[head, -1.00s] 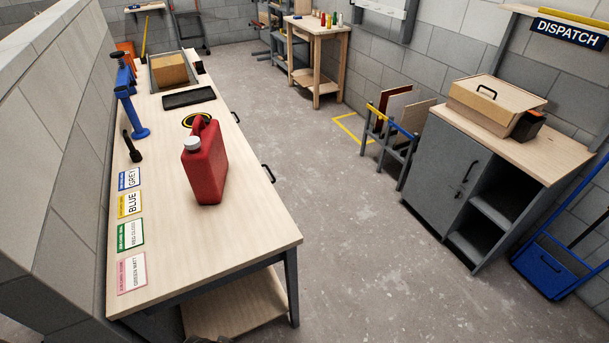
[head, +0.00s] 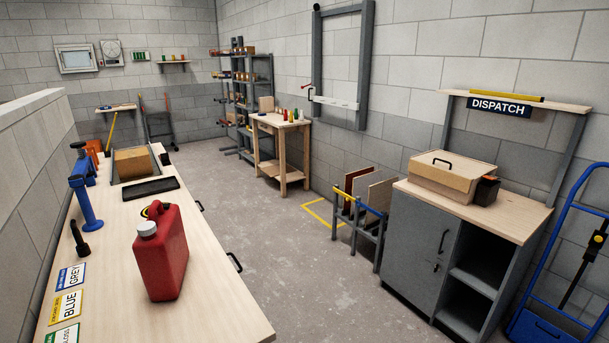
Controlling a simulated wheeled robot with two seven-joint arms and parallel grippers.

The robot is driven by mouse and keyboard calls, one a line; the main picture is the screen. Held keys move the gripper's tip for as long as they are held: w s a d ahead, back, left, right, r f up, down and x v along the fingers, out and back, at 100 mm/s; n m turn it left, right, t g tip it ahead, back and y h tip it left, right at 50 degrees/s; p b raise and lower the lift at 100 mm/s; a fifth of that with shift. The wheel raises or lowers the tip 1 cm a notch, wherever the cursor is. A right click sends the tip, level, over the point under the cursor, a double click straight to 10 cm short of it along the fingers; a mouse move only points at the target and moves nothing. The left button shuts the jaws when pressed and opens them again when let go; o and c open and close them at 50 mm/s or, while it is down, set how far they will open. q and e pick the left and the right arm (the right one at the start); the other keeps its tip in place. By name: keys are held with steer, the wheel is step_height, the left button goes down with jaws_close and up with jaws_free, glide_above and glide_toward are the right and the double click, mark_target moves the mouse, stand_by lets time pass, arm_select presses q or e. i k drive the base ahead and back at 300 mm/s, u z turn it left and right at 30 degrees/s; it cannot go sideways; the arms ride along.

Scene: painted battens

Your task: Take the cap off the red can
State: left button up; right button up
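A red can (head: 163,252) stands upright on the wooden workbench (head: 215,318) at the lower left of the head view. Its grey-white cap (head: 147,229) sits on the spout at the can's upper left. The can's handle runs along its top, towards the back. Neither of my grippers shows in the head view.
On the bench behind the can are a black tray (head: 150,189), a box in a metal frame (head: 134,161) and a blue clamp-like tool (head: 86,190). Label cards (head: 68,303) lie left of the can. Open floor (head: 285,280) lies between bench and grey cabinet (head: 415,252).

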mark_target(161, 256)
steer(key=u, duration=0.55)
steer(key=k, duration=1.35)
steer(key=u, duration=0.1)
steer(key=i, duration=0.55)
steer(key=z, duration=0.55)
steer(key=i, duration=0.85)
steer(key=u, duration=0.65)
steer(key=i, duration=0.55)
steer(key=u, duration=0.5)
